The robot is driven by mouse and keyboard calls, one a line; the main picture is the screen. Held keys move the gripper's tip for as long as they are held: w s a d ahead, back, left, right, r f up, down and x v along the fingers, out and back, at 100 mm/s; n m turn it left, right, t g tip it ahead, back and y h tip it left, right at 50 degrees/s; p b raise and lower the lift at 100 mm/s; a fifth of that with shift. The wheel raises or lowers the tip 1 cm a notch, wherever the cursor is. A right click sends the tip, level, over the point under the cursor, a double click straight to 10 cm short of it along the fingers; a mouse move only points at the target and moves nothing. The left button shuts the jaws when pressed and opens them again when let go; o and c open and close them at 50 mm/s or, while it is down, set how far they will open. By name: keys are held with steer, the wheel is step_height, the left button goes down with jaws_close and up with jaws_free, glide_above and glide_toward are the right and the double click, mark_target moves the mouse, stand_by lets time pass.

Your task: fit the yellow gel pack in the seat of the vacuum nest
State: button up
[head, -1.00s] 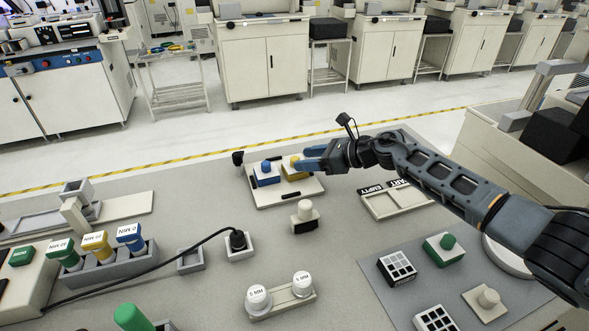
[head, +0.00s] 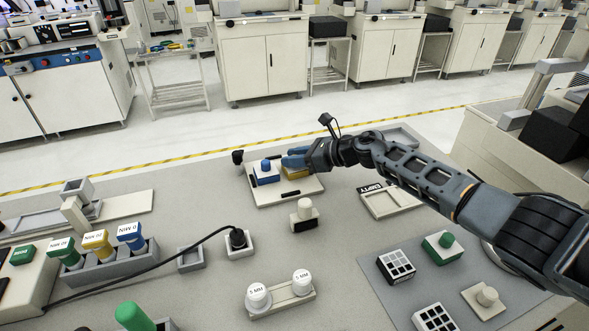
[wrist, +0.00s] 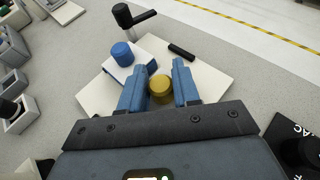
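The yellow gel pack (head: 294,174) sits on a white plate (head: 258,200) beside a blue pack (head: 266,175). Its round yellow knob (wrist: 161,88) shows between my fingers in the wrist view. My gripper (head: 291,160) is over the pack in the head view and hides its knob there. In the wrist view my gripper (wrist: 158,85) has its fingers apart, one on each side of the knob, with no clear contact. Which fixture is the vacuum nest I cannot tell for sure; the white plate has a black lever (head: 238,157) at its far left corner.
A stamp-like block with a pale knob (head: 305,212) stands just in front of the plate. A pale tray labelled EMPTY (head: 410,209) lies to the right. A black cable crosses to a small socket (head: 240,248). Green and black-and-white blocks lie on a grey mat (head: 400,300).

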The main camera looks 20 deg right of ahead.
steer(key=shift+s+f, duration=0.1)
steer(key=shift+f, duration=0.15)
jaws_close()
steer(key=shift+r, duration=0.5)
steer(key=r, duration=0.1)
steer(key=d+r, duration=0.1)
steer(key=r, duration=0.1)
steer(key=shift+r, duration=0.3)
steer(key=d+r+b, duration=0.3)
steer(key=d+r, duration=0.3)
steer(key=d, duration=0.4)
steer(key=shift+w+d+r, duration=0.35)
steer(key=shift+a, duration=0.1)
